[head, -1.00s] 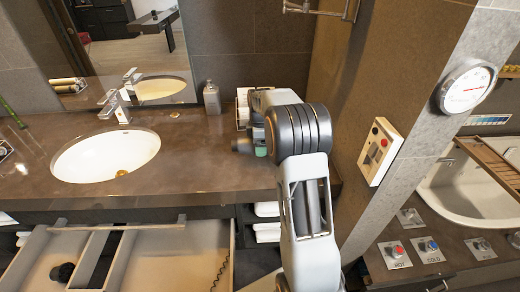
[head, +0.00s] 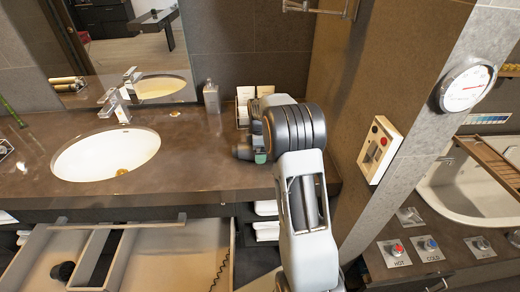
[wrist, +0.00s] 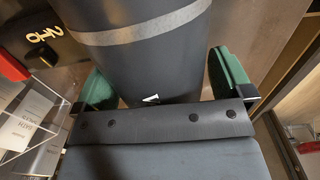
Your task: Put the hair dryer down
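The hair dryer (wrist: 150,60) is a dark cylinder with a grey band, filling the upper middle of the wrist view. My gripper (wrist: 165,85) has a green pad on each side of it and appears shut on it. In the head view, my gripper (head: 258,155) is low over the right part of the brown counter (head: 190,165), largely hidden behind my arm. A dark rounded end (head: 242,151), probably the dryer, sticks out to its left. I cannot tell whether it touches the counter.
White boxes (head: 243,100) stand at the back wall, close behind my gripper, with a grey bottle (head: 211,97) to their left. The sink (head: 105,155) is farther left. A wall pillar (head: 350,110) bounds the right. An open drawer (head: 165,250) is below. The counter between sink and gripper is clear.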

